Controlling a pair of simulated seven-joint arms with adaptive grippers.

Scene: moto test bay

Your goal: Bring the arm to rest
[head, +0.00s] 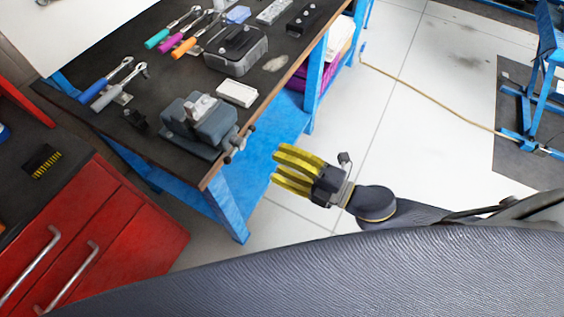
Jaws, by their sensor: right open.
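My right gripper (284,170) has yellow fingers and a dark body. It points left, over the white floor, just right of the blue workbench leg. Its fingers are open and hold nothing that I can see. My right arm reaches it from the right side of the picture. My left gripper is not in this view.
The workbench (180,170) has a dark top with a vise (200,122), a grey metal box (236,50), a white block (237,92) and several ratchets. A red cabinet (130,235) stands at left.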

